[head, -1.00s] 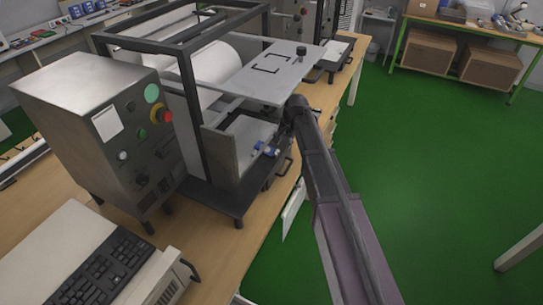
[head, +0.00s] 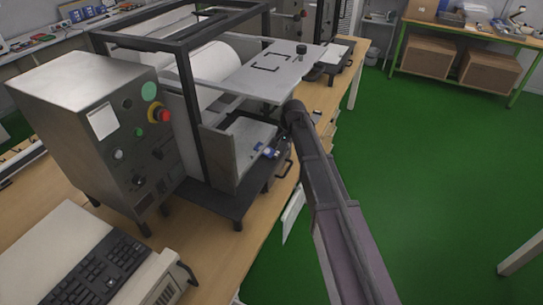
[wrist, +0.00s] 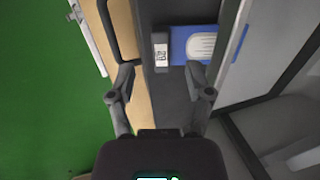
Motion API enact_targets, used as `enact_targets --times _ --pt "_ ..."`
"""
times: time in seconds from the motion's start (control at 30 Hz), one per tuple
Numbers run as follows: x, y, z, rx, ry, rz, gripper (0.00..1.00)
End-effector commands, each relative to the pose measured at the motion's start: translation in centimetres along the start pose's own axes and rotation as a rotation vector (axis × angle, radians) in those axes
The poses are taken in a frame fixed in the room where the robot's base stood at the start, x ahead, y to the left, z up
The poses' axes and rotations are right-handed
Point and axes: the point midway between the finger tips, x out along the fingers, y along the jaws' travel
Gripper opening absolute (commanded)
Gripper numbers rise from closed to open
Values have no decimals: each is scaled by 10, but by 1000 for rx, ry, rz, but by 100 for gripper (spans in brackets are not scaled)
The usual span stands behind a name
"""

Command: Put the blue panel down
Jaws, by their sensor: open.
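In the head view a small blue part (head: 269,152) shows at the machine's front opening. My gripper (wrist: 161,76) is open, its two fingers spread apart. The grey block lies in line with the gap, beyond the fingertips, and nothing is clearly held. The right fingertip overlaps the panel's lower edge in the picture; I cannot tell whether they touch.
The machine's black frame (head: 186,110) and flat top plate (head: 275,72) stand close to my arm. A black handle (wrist: 122,38) is left of the gripper. A grey control box (head: 90,120) and a keyboard (head: 100,275) are at left. Green floor (head: 430,180) is clear at right.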

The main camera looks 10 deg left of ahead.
Motion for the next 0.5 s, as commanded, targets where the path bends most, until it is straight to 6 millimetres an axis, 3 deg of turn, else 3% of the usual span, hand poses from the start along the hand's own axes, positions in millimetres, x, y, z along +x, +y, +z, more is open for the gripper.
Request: enact_targets --times 0.2,0.5 --pt "22 0 -2 0 0 0 66" --pt "34 -1 -2 -1 0 0 66"
